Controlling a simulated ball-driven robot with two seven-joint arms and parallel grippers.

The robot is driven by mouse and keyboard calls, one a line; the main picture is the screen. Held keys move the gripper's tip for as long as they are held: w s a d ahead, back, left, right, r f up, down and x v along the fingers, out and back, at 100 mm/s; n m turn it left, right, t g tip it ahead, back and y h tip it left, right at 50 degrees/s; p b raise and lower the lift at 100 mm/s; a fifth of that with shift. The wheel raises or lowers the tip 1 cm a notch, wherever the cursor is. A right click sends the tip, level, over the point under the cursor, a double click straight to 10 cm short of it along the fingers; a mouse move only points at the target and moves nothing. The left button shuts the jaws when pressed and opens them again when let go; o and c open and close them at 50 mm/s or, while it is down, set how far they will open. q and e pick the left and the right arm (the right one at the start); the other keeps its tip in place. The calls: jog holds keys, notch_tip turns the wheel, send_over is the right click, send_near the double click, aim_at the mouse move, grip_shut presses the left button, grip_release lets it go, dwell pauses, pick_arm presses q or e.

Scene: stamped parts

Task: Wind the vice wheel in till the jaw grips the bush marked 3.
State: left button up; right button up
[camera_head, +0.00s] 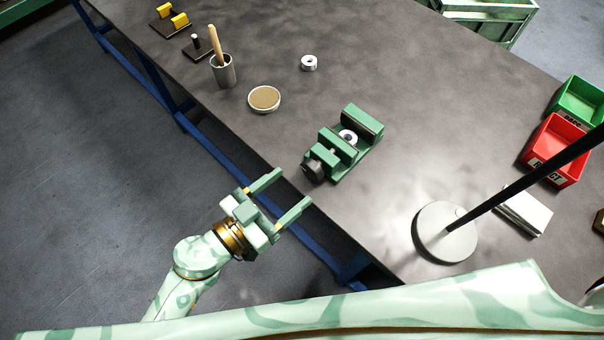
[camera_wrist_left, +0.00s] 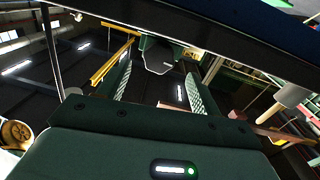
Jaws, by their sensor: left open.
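The green vice (camera_head: 330,142) stands near the table's front edge in the head view. Its dark wheel (camera_head: 313,169) faces the edge. A pale ring-shaped bush (camera_head: 348,137) sits between the jaws; its mark is too small to read, and I cannot tell whether the jaw touches it. A second pale bush (camera_head: 309,63) lies on the table farther back. My left gripper (camera_head: 294,187) is open and empty, just short of the wheel and apart from it. Its two fingers also show spread in the left wrist view (camera_wrist_left: 159,85). My right gripper is not in view.
A round shallow dish (camera_head: 264,98) and a grey cup (camera_head: 223,72) with a wooden handle stand left of the vice. A lamp base (camera_head: 445,232) with a dark pole, a red bin (camera_head: 553,150) and a green bin (camera_head: 578,101) are at right. The table between is clear.

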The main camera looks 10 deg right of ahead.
aim_at(308, 173)
pick_arm(q)
jog(key=shift+x, duration=2.4)
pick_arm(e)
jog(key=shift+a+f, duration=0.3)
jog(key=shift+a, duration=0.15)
pick_arm(q)
jog(key=shift+s, duration=0.1)
jog(key=c, duration=1)
jog(key=shift+o, duration=0.2)
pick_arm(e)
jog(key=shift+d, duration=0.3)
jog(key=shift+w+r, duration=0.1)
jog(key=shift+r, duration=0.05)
pick_arm(q)
jog(key=shift+r+m, duration=0.1)
jog(key=shift+m, duration=0.2)
jog(key=m+p, duration=0.2)
jog(key=shift+r+p, duration=0.1)
jog(key=shift+p, duration=0.2)
jog(key=m+p, duration=0.1)
jog(key=m, duration=0.2)
jog(key=shift+m+y+p, duration=0.3)
jog(key=shift+m+p, duration=0.1)
jog(key=shift+m, duration=0.1)
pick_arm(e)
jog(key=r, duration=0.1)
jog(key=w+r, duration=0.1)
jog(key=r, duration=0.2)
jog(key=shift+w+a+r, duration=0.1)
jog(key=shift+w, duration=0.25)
